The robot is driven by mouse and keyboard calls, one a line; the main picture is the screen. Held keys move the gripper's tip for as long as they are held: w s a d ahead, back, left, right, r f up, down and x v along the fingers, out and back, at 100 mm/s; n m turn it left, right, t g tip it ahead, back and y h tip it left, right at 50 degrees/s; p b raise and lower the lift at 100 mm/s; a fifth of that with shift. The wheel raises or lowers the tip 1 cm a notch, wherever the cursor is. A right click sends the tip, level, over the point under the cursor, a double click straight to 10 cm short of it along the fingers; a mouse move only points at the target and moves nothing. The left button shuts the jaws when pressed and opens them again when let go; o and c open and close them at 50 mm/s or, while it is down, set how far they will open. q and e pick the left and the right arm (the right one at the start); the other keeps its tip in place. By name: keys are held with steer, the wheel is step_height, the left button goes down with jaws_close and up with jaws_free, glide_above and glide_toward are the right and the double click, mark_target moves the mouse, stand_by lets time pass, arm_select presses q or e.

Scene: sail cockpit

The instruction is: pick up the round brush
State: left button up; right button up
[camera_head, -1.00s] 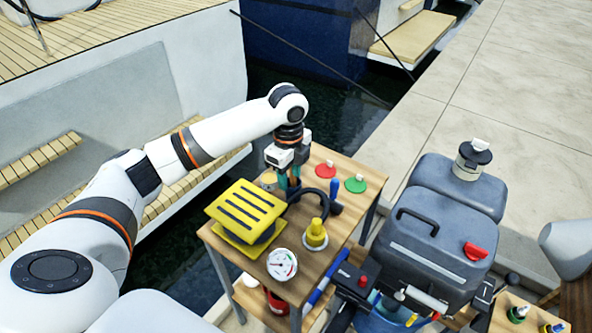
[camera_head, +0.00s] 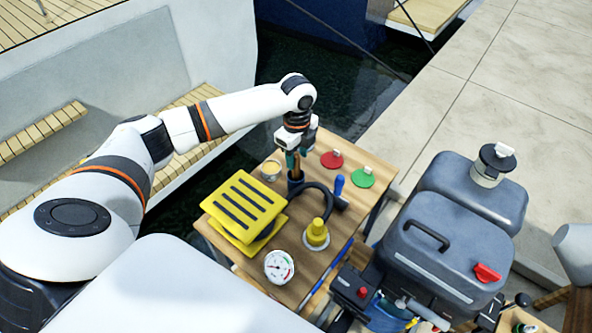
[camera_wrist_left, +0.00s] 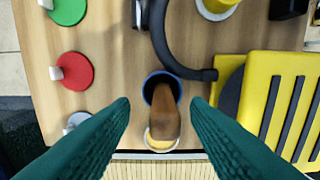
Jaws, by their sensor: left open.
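A brown wooden handle (camera_head: 296,166), which looks like that of the round brush, stands up out of a dark blue-rimmed round holder (camera_head: 295,182) on the wooden table. In the left wrist view the handle (camera_wrist_left: 165,118) rises toward the camera between my two teal fingers, and the holder's rim (camera_wrist_left: 149,84) shows around its base. The brush's head is hidden. My left gripper (camera_head: 297,155) is open above the holder, its fingers pointing down. In the wrist view there are gaps between the handle and both fingers. My right gripper is not in view.
A black curved hose (camera_head: 322,192) lies close beside the holder. A yellow slatted block (camera_head: 243,206), a yellow fitting (camera_head: 316,233), a gauge (camera_head: 279,267), a red disc (camera_head: 332,159) and a green disc (camera_head: 362,177) crowd the table. A small yellow-topped cup (camera_head: 271,169) stands near the holder.

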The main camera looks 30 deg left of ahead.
mark_target(296, 166)
arm_select(q)
steer(key=shift+s+a+f+p, duration=0.1)
steer(key=shift+f+p, duration=0.5)
steer(key=shift+f, duration=1.75)
jaws_close()
